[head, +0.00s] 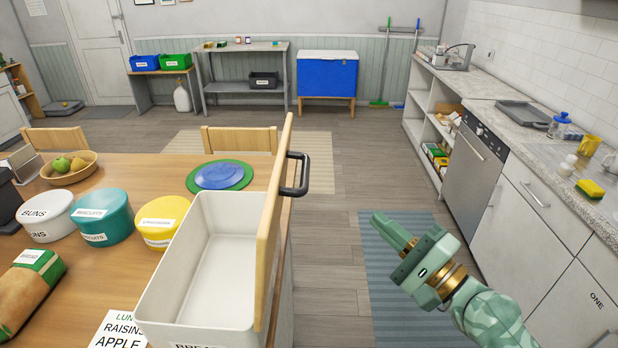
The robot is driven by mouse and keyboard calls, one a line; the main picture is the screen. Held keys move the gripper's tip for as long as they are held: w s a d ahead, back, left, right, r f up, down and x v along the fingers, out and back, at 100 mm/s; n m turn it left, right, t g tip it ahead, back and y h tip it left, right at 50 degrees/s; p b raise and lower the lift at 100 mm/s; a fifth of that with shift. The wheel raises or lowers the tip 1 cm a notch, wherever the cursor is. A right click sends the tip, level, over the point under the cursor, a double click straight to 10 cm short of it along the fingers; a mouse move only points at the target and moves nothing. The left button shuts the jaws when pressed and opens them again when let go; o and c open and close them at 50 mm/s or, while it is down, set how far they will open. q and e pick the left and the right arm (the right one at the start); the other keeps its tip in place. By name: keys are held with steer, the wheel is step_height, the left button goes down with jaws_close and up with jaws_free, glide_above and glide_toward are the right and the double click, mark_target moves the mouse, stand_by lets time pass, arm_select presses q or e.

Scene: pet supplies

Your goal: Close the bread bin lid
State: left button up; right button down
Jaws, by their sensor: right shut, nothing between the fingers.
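The bread bin (222,265) is a white open-topped box on the right side of the wooden table. Its wooden lid (268,240) stands upright along the bin's right side, so the bin is open and looks empty. A black handle (303,182) sticks out from the lid's right face. My right gripper (391,229) is shut and empty, to the right of the lid and apart from it, over the floor side of the table. My left gripper is not in view.
Round tins, white (48,222), teal (104,226) and yellow (163,226), stand left of the bin. A bread bag (28,290) lies at the left edge. Stacked plates (220,176) lie behind the bin. A chair (240,140) stands behind the table.

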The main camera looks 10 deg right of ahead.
steer(key=s+a+p+x, duration=0.1)
steer(key=p+x, duration=0.5)
steer(key=x, duration=0.6)
steer(key=shift+w+a+r+p, duration=0.25)
steer(key=shift+w+a+p, duration=0.1)
steer(key=shift+a, duration=0.3)
